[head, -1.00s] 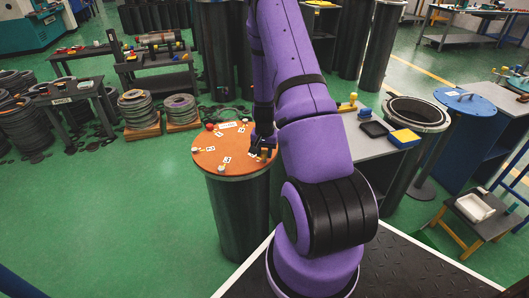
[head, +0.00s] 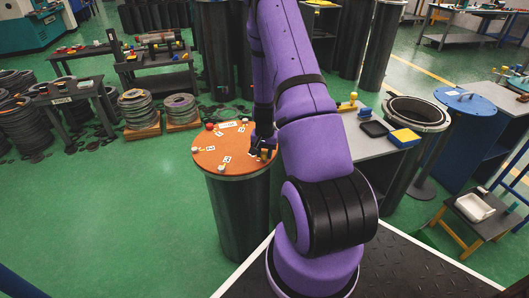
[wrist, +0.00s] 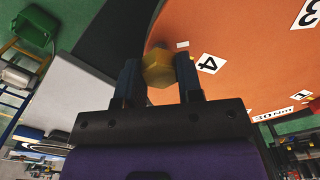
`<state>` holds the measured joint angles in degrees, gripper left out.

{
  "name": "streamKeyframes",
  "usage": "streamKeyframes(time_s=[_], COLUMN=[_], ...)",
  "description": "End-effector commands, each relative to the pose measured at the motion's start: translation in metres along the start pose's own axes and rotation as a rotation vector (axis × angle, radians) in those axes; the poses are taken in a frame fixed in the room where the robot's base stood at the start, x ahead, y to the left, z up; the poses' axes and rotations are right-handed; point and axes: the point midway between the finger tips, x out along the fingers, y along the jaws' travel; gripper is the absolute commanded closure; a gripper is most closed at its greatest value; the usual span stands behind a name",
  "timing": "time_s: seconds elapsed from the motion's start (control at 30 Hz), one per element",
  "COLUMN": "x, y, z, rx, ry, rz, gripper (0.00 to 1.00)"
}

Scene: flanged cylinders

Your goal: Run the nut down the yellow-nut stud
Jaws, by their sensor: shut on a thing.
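The orange flange cover (head: 225,163) tops a dark cylinder (head: 236,215) in the head view. It carries small studs and numbered white labels. My gripper (head: 262,152) is low over the cover's right edge. In the wrist view, my gripper (wrist: 160,78) is shut on a yellow nut (wrist: 158,68), one finger on each side. The nut is beside label 4 (wrist: 209,63), near the rim of the orange cover (wrist: 225,25). A dark rounded stud end shows just beyond the nut; how far the nut sits along the stud is hidden.
A grey bench (head: 352,140) with a black tray (head: 374,129) and a yellow-topped blue box (head: 404,138) stands just right of the cover. An open flanged cylinder (head: 417,112) and a blue-lidded one (head: 464,100) stand farther right. Green floor (head: 110,220) is clear at the left.

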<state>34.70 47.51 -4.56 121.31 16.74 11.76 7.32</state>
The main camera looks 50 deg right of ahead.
Motion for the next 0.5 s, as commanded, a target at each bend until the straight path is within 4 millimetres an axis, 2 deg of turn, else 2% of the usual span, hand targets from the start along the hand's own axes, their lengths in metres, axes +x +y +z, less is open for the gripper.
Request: streamKeyframes(time_s=[0.5], x=[0.0093], y=[0.0], z=[0.0001], rx=[0.0], ry=[0.0], rz=[0.0], gripper=[0.9])
